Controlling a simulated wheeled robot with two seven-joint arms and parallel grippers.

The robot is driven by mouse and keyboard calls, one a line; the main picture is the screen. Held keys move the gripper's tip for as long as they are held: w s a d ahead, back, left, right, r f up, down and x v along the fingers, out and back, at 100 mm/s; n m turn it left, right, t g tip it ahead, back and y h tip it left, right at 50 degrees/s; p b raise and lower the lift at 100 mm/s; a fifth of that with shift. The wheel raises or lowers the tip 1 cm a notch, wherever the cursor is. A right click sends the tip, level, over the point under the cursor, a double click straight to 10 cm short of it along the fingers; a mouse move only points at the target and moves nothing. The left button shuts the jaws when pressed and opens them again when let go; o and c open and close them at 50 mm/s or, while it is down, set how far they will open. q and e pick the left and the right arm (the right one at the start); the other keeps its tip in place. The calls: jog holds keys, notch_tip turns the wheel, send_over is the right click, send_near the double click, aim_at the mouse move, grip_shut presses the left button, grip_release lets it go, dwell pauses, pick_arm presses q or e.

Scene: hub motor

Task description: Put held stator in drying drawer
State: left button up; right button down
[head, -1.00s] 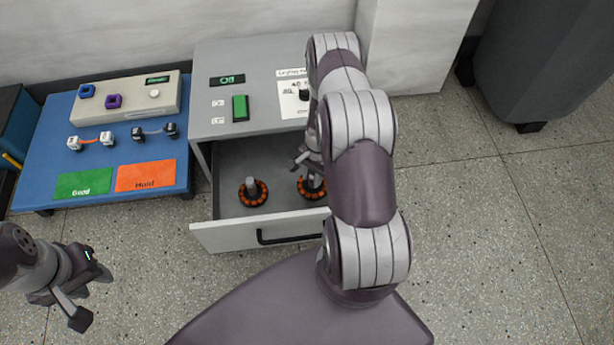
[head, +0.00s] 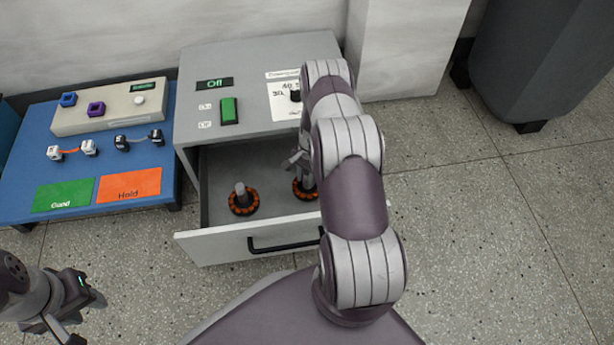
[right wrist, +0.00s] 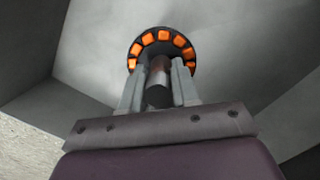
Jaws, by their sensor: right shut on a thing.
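The held stator (head: 306,190) is a dark ring with orange coils around it and a grey shaft. It is inside the open drying drawer (head: 222,241), in the right part, partly hidden by my right arm. My right gripper (head: 303,167) is shut on its shaft; the right wrist view shows both fingers (right wrist: 157,88) on the shaft and the stator ring (right wrist: 163,41) beyond them. I cannot tell whether the ring touches the drawer floor. A second stator (head: 243,203) stands upright in the drawer's left part. My left gripper (head: 88,318) is empty over the floor at lower left; its jaw opening is unclear.
The grey dryer cabinet (head: 250,65) has a green switch (head: 229,111) and a display reading Off. A blue table (head: 30,182) at left holds a tester box (head: 120,118), clip leads, a green Good mat (head: 64,195) and an orange Hold mat (head: 129,185).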

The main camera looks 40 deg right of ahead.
jog(key=c, duration=0.8)
grip_release()
jog(key=shift+c, duration=0.2)
